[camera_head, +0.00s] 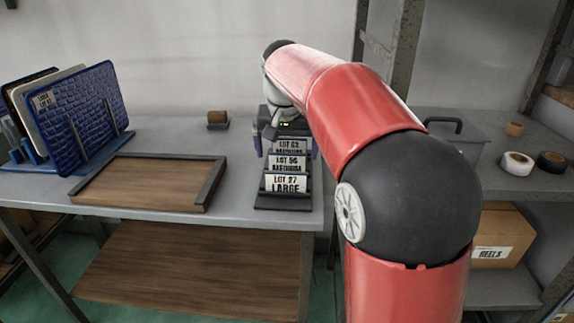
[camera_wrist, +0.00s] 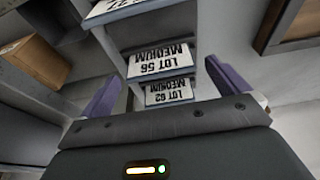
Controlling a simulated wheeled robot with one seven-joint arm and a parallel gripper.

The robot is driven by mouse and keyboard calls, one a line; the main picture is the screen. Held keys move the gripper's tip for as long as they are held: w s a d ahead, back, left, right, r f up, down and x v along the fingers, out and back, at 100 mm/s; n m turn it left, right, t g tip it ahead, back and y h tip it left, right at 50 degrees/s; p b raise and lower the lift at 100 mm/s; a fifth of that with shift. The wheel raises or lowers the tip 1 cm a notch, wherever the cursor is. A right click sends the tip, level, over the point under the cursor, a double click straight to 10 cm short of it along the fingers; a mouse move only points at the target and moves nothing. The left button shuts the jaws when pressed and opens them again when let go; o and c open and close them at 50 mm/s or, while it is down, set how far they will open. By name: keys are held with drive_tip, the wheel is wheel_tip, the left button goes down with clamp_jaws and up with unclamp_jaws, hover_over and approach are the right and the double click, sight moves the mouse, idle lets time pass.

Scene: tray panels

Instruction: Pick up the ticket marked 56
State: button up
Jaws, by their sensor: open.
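The ticket marked LOT 56 MEDIUM (camera_head: 289,163) is the middle white label in a dark stepped rack (camera_head: 283,205) on the grey table. In the wrist view this ticket (camera_wrist: 160,61) appears upside down, ahead of my gripper. The LOT 62 ticket (camera_head: 292,146) stands behind it and the LOT 27 LARGE ticket (camera_head: 287,184) in front. My gripper (camera_wrist: 162,72) is open, its purple fingers apart on either side of the LOT 62 ticket's part of the picture. I see nothing held between them. In the head view my arm partly hides the gripper at the rack's back.
A wooden tray with dark edges (camera_head: 207,184) lies left of the rack. A small brown block (camera_head: 217,117) sits behind. Tape rolls (camera_head: 516,163) and a REELS box (camera_head: 500,232) are at right.

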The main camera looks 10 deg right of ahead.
sight(287, 154)
drive_tip(key=x, duration=0.3)
drive_tip(key=shift+f, duration=0.2)
drive_tip(key=c, duration=0.9)
drive_tip(key=shift+r, duration=0.15)
